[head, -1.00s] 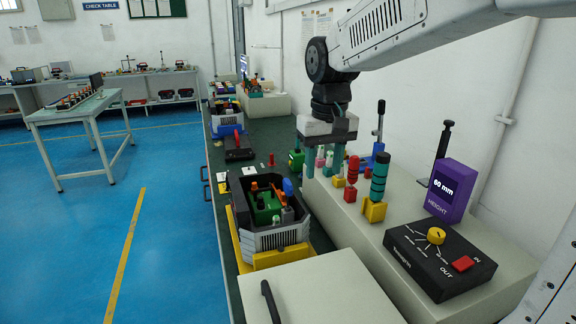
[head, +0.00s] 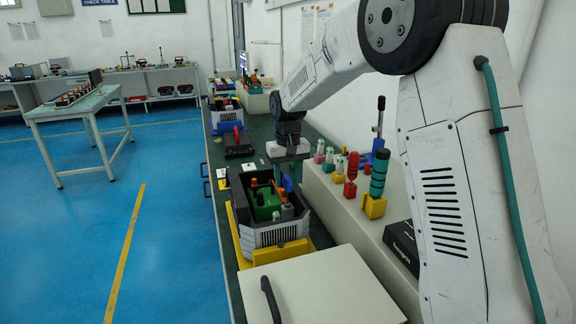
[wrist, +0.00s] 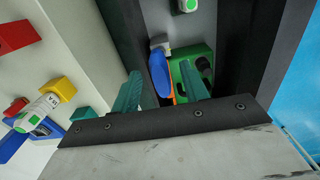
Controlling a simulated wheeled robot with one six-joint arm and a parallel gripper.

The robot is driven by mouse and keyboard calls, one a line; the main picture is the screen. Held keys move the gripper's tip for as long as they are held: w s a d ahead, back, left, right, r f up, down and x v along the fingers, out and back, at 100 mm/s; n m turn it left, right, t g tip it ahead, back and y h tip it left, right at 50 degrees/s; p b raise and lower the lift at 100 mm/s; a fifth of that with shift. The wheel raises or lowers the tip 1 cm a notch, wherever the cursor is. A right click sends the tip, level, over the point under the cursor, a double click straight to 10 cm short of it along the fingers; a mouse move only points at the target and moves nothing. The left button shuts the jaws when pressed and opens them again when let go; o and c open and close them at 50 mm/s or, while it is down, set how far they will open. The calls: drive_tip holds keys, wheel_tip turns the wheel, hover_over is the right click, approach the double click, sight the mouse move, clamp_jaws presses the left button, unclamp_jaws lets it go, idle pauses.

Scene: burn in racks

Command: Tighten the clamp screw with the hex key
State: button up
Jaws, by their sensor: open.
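My gripper (head: 287,165) is open and hangs over the right side of a grey, dark-walled box (head: 281,237). In the wrist view its two teal fingers (wrist: 162,92) point down into that box, with a blue rounded lever (wrist: 159,72) showing between them. A green block (wrist: 188,75) lies beside the lever; it also shows in the head view (head: 264,206) with orange parts near it. I cannot tell for certain which part is the clamp screw. I cannot identify the hex key either; several upright tools stand on the pale ledge.
The pale ledge (head: 339,200) on the right holds a red tool (head: 352,170), a teal-banded tool (head: 378,175) in a yellow holder, and a black-handled tool (head: 381,104). A pale lid with a black handle (head: 268,298) is in front. My arm hides part of the ledge.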

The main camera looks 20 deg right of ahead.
sight(288, 191)
drive_tip(key=shift+f, duration=1.55)
drive_tip(key=shift+c, duration=0.4)
clamp_jaws()
drive_tip(key=shift+f, duration=0.1)
